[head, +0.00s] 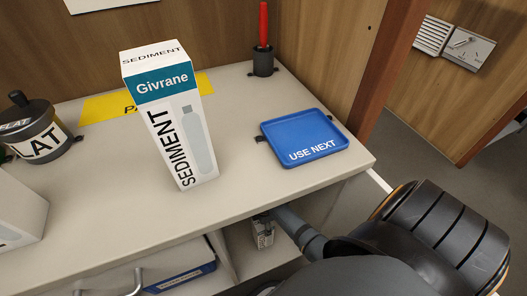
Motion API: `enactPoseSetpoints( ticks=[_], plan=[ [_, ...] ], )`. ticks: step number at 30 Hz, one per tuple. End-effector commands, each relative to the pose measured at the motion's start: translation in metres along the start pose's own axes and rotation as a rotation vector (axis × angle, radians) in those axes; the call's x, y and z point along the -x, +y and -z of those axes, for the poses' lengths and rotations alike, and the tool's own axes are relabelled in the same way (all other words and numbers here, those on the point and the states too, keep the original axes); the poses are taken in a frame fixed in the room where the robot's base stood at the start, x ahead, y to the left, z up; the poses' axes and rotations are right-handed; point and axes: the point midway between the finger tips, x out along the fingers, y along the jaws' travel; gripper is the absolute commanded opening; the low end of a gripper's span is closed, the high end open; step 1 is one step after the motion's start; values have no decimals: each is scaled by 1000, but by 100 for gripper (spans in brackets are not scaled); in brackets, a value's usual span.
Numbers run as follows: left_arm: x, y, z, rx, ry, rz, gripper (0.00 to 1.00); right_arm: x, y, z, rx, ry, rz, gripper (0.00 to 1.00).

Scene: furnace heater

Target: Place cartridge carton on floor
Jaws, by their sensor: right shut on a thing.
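A tall white carton (173,125) with a teal "Givrane" band, the word SEDIMENT and a drawn cartridge stands upright on the beige counter (225,205). No gripper touches it. My left gripper is not in view.
A blue "USE NEXT" tray (303,132) lies empty at the counter's right. A dark pot (42,128), a yellow mat (107,107), a red-handled tool (264,25) in a dark cup and part of another white carton (15,215) are also there. Grey floor (410,138) shows at right.

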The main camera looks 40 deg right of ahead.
Motion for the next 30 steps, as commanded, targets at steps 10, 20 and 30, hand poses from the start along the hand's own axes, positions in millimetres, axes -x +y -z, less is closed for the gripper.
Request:
enactPoseSetpoints(
  ticks=[10, 20, 30],
  plan=[
    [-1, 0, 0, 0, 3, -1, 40, -2, 0, 0, 0, 0, 0, 90],
    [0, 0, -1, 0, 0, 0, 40, 0, 0, 0, 0, 0, 0, 90],
    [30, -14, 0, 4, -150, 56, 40, 74, 0, 0, -1, 0, -2, 90]
  ],
)
